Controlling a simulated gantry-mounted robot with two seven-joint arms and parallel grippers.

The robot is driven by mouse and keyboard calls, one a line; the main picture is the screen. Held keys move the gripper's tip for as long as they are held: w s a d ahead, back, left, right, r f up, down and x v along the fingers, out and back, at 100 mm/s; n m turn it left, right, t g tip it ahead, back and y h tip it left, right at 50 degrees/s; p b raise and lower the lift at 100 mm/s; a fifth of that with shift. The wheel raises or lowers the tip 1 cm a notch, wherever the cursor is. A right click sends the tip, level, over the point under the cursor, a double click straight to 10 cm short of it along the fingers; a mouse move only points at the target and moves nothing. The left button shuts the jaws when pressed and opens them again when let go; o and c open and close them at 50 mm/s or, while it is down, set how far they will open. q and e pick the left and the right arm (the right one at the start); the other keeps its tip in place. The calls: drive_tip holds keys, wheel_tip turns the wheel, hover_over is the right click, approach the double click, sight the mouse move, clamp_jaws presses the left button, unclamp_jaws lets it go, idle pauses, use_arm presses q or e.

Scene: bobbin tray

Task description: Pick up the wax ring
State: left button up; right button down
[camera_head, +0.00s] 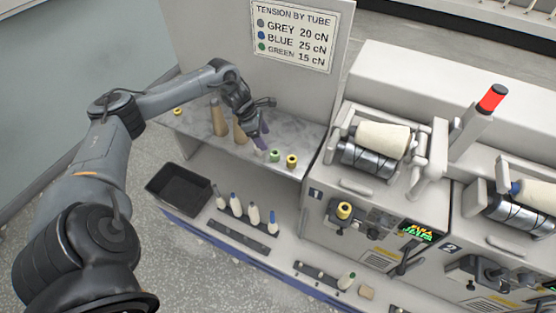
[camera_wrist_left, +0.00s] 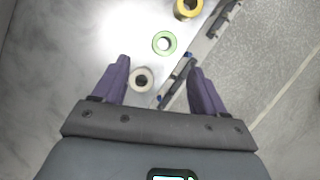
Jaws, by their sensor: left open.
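Small rings stand on the grey shelf (camera_head: 190,125); I cannot tell which one is the wax ring. In the left wrist view there are a cream ring (camera_wrist_left: 141,79), a green ring (camera_wrist_left: 164,43) and a yellow ring (camera_wrist_left: 188,8). The green ring (camera_head: 274,155) and yellow ring (camera_head: 292,161) also show in the head view, right of my gripper. My left gripper (camera_wrist_left: 160,70) is open and empty above the shelf, pointing down; it also shows in the head view (camera_head: 262,142). The cream ring appears between its purple fingers, nearer the left one, not gripped. My right gripper is out of view.
Tan cones (camera_head: 218,118) stand on the shelf beside my left gripper. Another yellow ring (camera_head: 177,111) sits at the shelf's left end. Below are a black bin (camera_head: 180,187) and several bobbins (camera_head: 236,205) on pegs. Winding machine 1 (camera_head: 318,190) stands to the right.

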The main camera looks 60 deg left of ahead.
sight(275, 153)
use_arm(q)
drive_tip(key=x, duration=0.9)
drive_tip(key=shift+w+d+f, duration=0.15)
drive_tip(key=shift+d+f, duration=0.05)
drive_tip(key=shift+d, duration=0.25)
drive_tip(key=c, duration=1.1)
